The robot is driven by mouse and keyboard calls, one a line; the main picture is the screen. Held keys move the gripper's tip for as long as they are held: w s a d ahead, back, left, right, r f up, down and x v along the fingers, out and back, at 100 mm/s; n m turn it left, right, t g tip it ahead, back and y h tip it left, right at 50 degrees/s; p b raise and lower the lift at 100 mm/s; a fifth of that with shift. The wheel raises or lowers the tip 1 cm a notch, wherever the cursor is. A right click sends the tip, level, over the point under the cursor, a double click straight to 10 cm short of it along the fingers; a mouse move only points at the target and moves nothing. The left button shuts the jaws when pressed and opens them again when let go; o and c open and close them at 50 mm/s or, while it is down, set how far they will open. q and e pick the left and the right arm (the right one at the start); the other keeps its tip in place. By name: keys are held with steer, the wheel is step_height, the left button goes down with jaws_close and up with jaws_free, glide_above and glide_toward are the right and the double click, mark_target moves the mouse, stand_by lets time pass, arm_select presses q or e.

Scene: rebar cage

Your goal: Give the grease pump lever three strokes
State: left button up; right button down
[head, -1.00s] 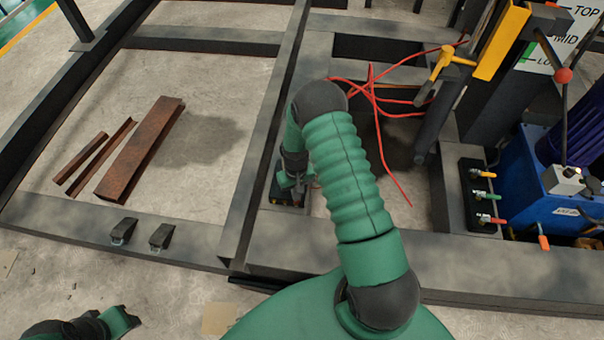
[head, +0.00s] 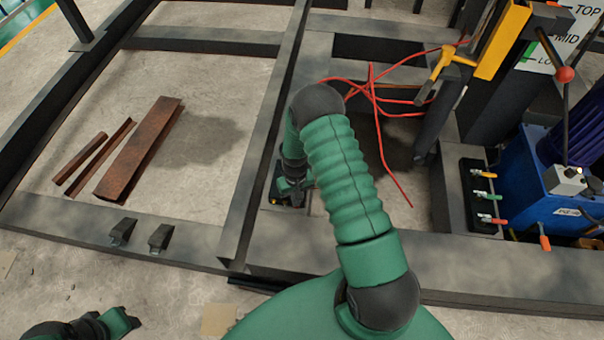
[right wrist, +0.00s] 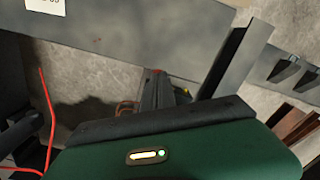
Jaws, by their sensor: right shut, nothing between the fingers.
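My right gripper (head: 294,196) is low inside the frame, beside a small dark unit (head: 276,188) with a yellow spot, partly hidden by my arm. I cannot tell for sure that this unit is the grease pump, and no lever shows clearly. In the right wrist view, my right gripper (right wrist: 154,88) is shut and empty, with a red bit near its tip and a coppery loop (right wrist: 127,108) beside it. Whether it touches anything is unclear. Part of my left arm shows at the lower left; its fingers cannot be made out.
Dark steel beams (head: 261,140) surround the right gripper. Red hoses (head: 375,100) lie behind it. A blue power unit (head: 528,185) with a red-knobbed lever (head: 564,76) and a valve block (head: 481,195) stand at right. Rusty steel pieces (head: 140,148) lie on the floor at left.

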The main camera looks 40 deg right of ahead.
steer(key=shift+s+a+f, duration=0.2)
steer(key=shift+a+f, duration=0.05)
steer(key=shift+f, duration=0.4)
steer(key=shift+f+b, duration=0.1)
steer(key=shift+b, duration=0.2)
steer(key=shift+s+a+f, duration=0.15)
steer(key=shift+f, duration=0.4)
steer(key=shift+f+b, duration=0.1)
steer(key=shift+b, duration=0.2)
steer(key=w+d+r+p, duration=0.4)
steer(key=d+r+p, duration=0.1)
steer(key=r, duration=0.5)
steer(key=shift+w+d+r+p, duration=0.15)
steer(key=shift+d+r+p, duration=0.05)
steer(key=shift+r+p, duration=0.15)
steer(key=shift+s+a+f, duration=0.3)
steer(key=shift+a+f, duration=0.1)
steer(key=shift+f, duration=0.15)
